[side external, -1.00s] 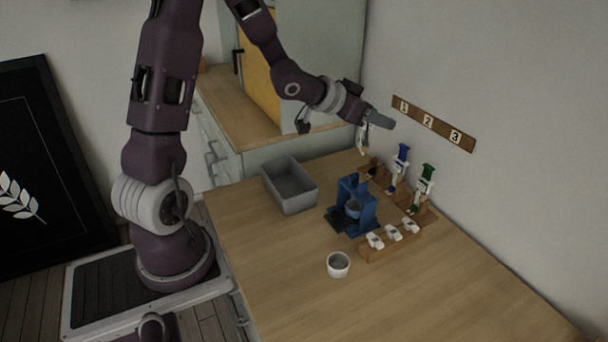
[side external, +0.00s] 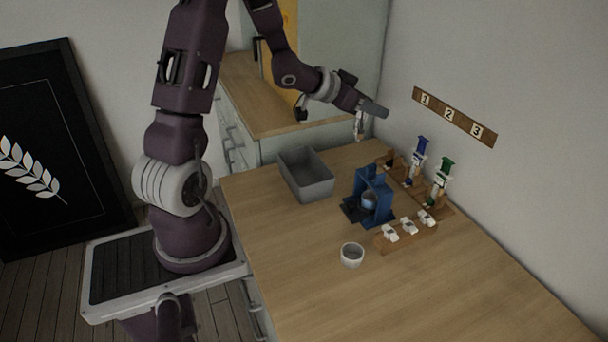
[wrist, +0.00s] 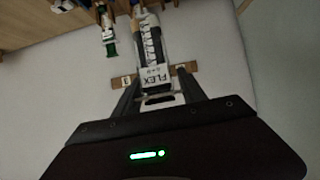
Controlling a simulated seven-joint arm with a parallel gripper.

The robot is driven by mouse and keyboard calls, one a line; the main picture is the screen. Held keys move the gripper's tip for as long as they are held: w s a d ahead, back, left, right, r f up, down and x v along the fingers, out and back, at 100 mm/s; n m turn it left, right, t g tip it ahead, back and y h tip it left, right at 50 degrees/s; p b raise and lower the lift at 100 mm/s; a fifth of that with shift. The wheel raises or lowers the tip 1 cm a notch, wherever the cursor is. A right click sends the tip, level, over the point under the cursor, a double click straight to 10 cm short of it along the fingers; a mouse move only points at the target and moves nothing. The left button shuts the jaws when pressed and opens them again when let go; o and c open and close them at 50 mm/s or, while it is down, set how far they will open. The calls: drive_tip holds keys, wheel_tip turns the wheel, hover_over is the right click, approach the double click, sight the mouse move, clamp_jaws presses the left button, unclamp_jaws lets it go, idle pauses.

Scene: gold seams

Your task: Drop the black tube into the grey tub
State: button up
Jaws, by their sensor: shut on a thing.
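My gripper (side external: 359,134) is shut on the black tube (wrist: 152,45), which has a white label reading "FLEX" in the wrist view. In the side view the tube hangs below the fingers, small and partly hidden, above the back of the table. The grey tub (side external: 312,191) stands on the table, lower and to the left of my gripper. It is open at the top and its visible inside looks empty.
A wooden rack with a blue-topped tube (side external: 417,157) and a green-topped tube (side external: 442,174) stands along the wall. The front table is clear.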

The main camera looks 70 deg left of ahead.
drive_tip(key=s+a+f, duration=0.6)
drive_tip(key=s+a, duration=0.3)
drive_tip(key=f, duration=0.5)
drive_tip(key=shift+s+d+f, duration=0.15)
drive_tip(key=shift+s+f, duration=0.1)
drive_tip(key=o, duration=1.4)
drive_tip(key=shift+o, duration=0.2)
